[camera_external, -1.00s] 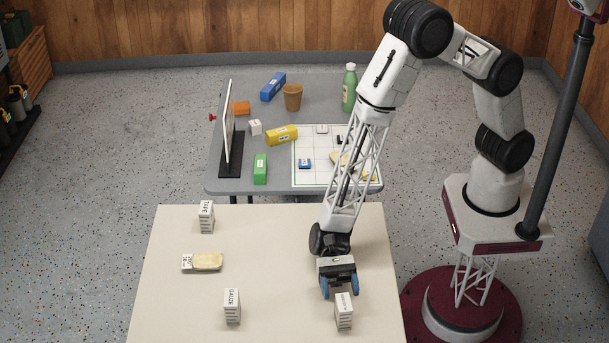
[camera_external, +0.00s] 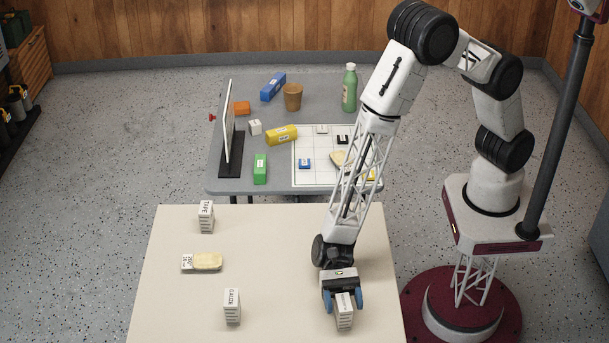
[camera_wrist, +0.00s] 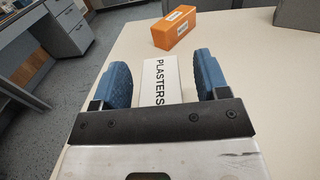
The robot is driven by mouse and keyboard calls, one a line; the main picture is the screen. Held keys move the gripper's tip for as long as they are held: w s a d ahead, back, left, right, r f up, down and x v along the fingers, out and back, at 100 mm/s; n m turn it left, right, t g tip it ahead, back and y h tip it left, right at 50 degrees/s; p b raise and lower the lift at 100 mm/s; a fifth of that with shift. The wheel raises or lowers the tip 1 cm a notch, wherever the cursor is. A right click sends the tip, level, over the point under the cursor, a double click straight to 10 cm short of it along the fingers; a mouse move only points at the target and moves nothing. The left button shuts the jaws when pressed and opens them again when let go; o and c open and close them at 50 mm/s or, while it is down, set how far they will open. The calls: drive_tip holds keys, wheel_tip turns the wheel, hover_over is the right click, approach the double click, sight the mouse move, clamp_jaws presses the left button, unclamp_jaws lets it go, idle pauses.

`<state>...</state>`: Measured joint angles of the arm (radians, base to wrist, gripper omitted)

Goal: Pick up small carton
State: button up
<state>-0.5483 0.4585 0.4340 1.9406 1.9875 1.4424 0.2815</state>
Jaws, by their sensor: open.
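The wrist view reads PLASTERS on this white carton (camera_wrist: 158,92). My gripper (camera_external: 342,298) is open, with its blue fingers on either side of the carton's top. In the wrist view my gripper (camera_wrist: 161,75) has the carton between its fingers, with a gap to each side.
A pale yellow packet with a white label (camera_external: 207,262) lies on the left of the cream table (camera_external: 280,245). An orange box (camera_wrist: 174,28) is beyond the carton in the wrist view. A grey table (camera_external: 330,88) behind holds several boxes, a bottle and a cup.

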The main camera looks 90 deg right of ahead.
drive_tip(key=c, duration=1)
drive_tip(key=shift+r, duration=0.1)
drive_tip(key=shift+r, duration=1.5)
drive_tip(key=shift+s+d+r, duration=0.2)
drive_tip(key=shift+r, duration=0.05)
drive_tip(key=s+d+r, duration=0.1)
drive_tip(key=s+d, duration=0.9)
drive_tip(key=s, duration=0.1)
drive_tip(key=shift+s+d+r, duration=0.15)
drive_tip(key=shift+s+d, duration=0.05)
